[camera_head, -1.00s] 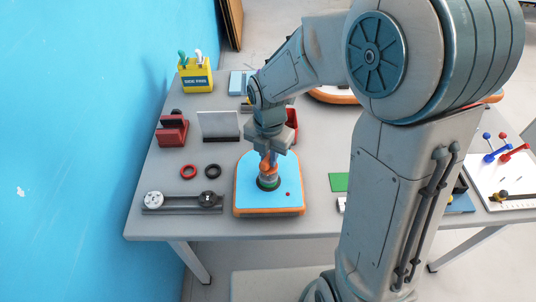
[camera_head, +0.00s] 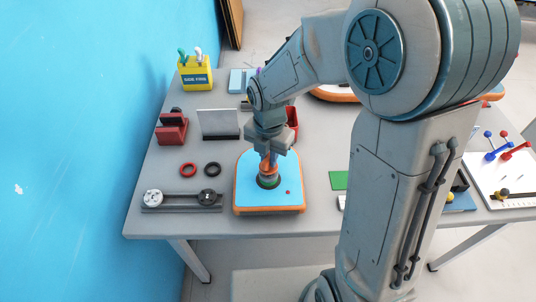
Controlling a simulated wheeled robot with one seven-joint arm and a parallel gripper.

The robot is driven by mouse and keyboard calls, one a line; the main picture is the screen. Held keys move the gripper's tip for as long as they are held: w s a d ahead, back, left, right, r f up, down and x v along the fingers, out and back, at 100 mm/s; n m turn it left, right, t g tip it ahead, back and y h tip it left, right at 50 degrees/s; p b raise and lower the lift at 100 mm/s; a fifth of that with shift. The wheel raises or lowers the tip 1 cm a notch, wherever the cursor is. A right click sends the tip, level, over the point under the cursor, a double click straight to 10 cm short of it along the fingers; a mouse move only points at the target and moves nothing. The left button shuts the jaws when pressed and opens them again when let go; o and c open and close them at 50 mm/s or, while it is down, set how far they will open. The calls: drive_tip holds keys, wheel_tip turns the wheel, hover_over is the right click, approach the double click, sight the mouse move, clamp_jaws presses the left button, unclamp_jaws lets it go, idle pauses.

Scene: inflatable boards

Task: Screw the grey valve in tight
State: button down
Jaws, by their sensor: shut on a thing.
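The blue and orange inflatable board (camera_head: 249,195) lies flat near the table's front edge. The grey valve (camera_head: 268,178) stands upright in the board's dark round port (camera_head: 266,187). My gripper (camera_head: 268,166) points down over the port, its orange fingers shut on the valve's upper part. The fingers and hand hide the valve's top. How deep the thread sits cannot be seen.
A dark rail with two round gauges (camera_head: 182,200), a red ring (camera_head: 188,170) and a black ring (camera_head: 212,170) lie left of the board. A red holder (camera_head: 172,130) and a yellow box (camera_head: 195,75) stand farther back. My arm hides much of the right side.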

drive_tip(key=shift+f+b, duration=0.35)
drive_tip(key=shift+f, duration=0.25)
drive_tip(key=c, duration=1.3)
unclamp_jaws()
drive_tip(key=shift+r, duration=0.1)
drive_tip(key=shift+c, duration=0.2)
drive_tip(key=shift+r, duration=0.1)
wheel_tip(320, 180, up, 14)
drive_tip(key=shift+f, duration=0.2)
